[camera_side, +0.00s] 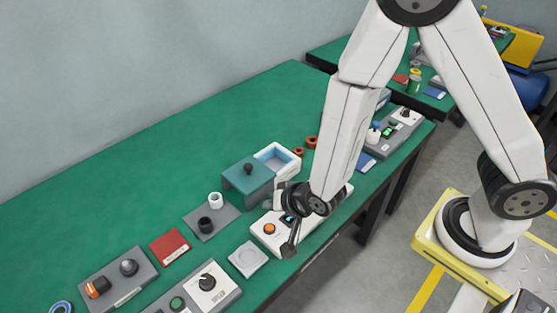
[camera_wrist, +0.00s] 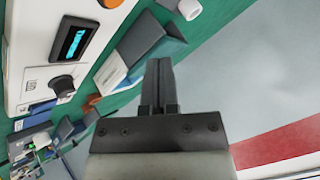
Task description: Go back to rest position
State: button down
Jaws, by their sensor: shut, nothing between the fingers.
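My gripper (camera_side: 289,250) is low at the front edge of the green table (camera_side: 150,160), in front of a white control box (camera_side: 262,238) with an orange button and a small display. In the wrist view my gripper's fingers (camera_wrist: 159,66) are together and hold nothing. The white control box (camera_wrist: 25,50), with its lit display and black knob, fills the left of the wrist view. My wrist hides part of the box in the side view. I cannot tell whether the fingers touch the box.
A teal box (camera_side: 247,180) with a black knob stands behind the gripper, beside a white open tray (camera_side: 290,158). A grey box with a black dial (camera_side: 207,283) is farther left. Free floor lies to the right.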

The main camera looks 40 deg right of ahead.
jog(key=s+d+r+n+g, duration=0.3)
jog(key=d+r, duration=0.2)
jog(key=d, duration=0.2)
jog(key=s+d+r+n+g+h, duration=0.1)
jog(key=s+d+r+n+g, duration=0.2)
jog(key=d, duration=0.5)
notch_tip(320, 180, up, 3)
jog(key=shift+s+d+f+n, duration=0.15)
jog(key=shift+s+n, duration=0.2)
jog(key=shift+n, duration=0.45)
